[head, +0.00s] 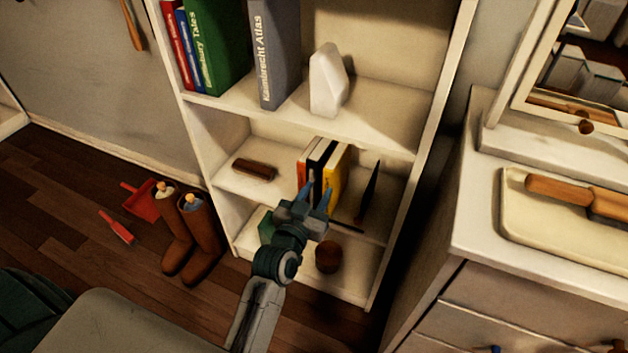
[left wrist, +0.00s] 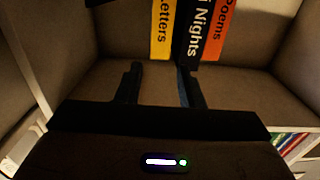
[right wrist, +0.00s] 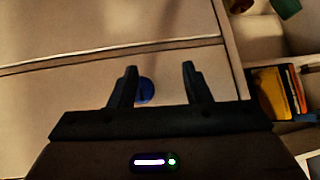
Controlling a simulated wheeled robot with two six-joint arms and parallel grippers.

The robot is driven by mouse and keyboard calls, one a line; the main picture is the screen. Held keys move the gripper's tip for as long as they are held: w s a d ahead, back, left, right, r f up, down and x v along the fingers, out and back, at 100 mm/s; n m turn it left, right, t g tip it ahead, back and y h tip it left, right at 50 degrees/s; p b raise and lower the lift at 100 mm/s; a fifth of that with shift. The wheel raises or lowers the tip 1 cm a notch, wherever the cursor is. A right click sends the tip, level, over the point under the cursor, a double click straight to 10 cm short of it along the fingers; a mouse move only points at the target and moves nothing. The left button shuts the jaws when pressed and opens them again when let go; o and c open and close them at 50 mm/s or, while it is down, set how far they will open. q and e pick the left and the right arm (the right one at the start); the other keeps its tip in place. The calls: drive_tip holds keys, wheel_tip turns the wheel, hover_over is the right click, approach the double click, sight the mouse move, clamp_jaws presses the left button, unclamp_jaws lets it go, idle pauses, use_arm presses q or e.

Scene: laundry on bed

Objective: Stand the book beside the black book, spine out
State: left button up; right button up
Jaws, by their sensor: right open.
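A black book (head: 319,161) stands upright on the middle shelf between an orange book (head: 305,158) and a yellow book (head: 336,167). In the left wrist view, lettered spines face out on the black book (left wrist: 192,35), the yellow book (left wrist: 161,30) and the orange book (left wrist: 214,35). The yellow and black books appear side by side. My left gripper (head: 317,195) is open and empty in front of these books, its fingers (left wrist: 160,72) pointing at their lower part. My right gripper (right wrist: 160,70) is open and empty, facing a pale drawer front, outside the head view.
A thin dark upright thing (head: 368,190) stands right of the books. A brown brush-like thing (head: 255,169) lies to their left. The upper shelf holds a grey atlas (head: 276,52) and a white ornament (head: 327,80). A dresser (head: 484,218) stands to the right; boots (head: 203,227) stand at left.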

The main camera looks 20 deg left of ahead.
use_arm(q)
drive_tip(key=s+a+f+g, duration=0.1)
drive_tip(key=s+f+g, duration=0.2)
drive_tip(key=s, duration=0.5)
drive_tip(key=s+a+f+g, duration=0.1)
drive_tip(key=s+f+g, duration=0.2)
drive_tip(key=s, duration=0.5)
drive_tip(key=s+a+f+g+h, duration=0.1)
drive_tip(key=s+f+g, duration=0.2)
drive_tip(key=s, duration=0.5)
drive_tip(key=shift+a+f, duration=0.2)
drive_tip(key=shift+f, duration=0.5)
